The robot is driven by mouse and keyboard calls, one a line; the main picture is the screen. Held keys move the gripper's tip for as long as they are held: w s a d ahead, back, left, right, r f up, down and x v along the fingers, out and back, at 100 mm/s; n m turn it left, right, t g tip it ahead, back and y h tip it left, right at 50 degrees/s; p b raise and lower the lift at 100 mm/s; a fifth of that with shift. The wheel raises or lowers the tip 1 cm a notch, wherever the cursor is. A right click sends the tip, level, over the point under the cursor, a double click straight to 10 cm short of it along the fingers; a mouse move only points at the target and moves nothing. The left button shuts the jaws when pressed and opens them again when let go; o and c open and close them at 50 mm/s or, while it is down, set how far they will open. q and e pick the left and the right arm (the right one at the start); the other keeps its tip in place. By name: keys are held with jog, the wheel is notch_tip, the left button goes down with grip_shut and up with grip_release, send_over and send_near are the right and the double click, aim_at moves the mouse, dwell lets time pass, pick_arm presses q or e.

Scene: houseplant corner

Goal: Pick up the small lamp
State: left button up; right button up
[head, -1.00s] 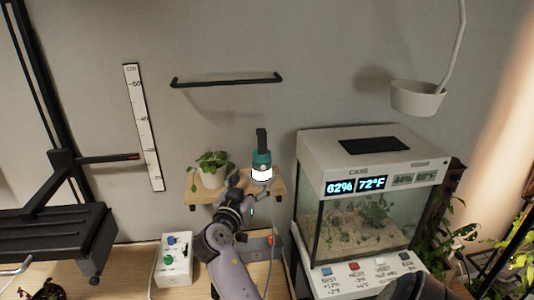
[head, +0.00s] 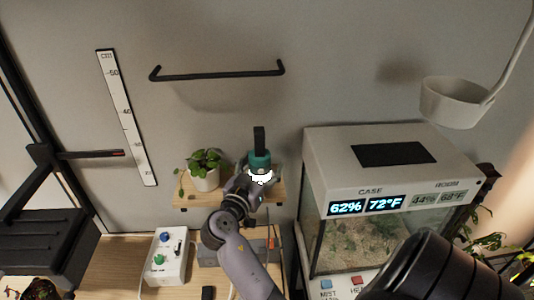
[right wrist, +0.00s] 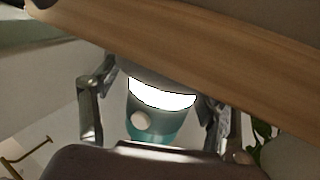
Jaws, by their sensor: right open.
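The small lamp (head: 259,160) stands on the small wooden wall shelf (head: 188,200). It has a teal body, a black upright piece on top and a glowing white band below. My right gripper (head: 257,185) is open at the lamp's lower part, in front of it. In the right wrist view the lamp (right wrist: 150,121) appears upside down between the two spread fingers (right wrist: 155,95), with a gap visible on the left side. The lamp's base is partly hidden by the gripper. My left gripper is not in view.
A potted plant (head: 205,177) stands on the shelf just left of the lamp. A black wall rail (head: 218,74) is above. A glass terrarium case (head: 340,175) stands to the right. A white control box (head: 167,257) is below left.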

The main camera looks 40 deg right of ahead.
jog(key=shift+a, duration=0.1)
jog(key=shift+a+r, duration=0.2)
jog(key=shift+a, duration=0.05)
jog(key=shift+s+a+r, duration=0.15)
jog(key=shift+s+a, duration=0.05)
jog(key=shift+a, duration=0.15)
jog(key=shift+c, duration=1)
jog(key=shift+d, duration=0.1)
jog(key=shift+c, duration=0.7)
jog(key=shift+w+d, duration=0.1)
jog(key=shift+c, duration=5.3)
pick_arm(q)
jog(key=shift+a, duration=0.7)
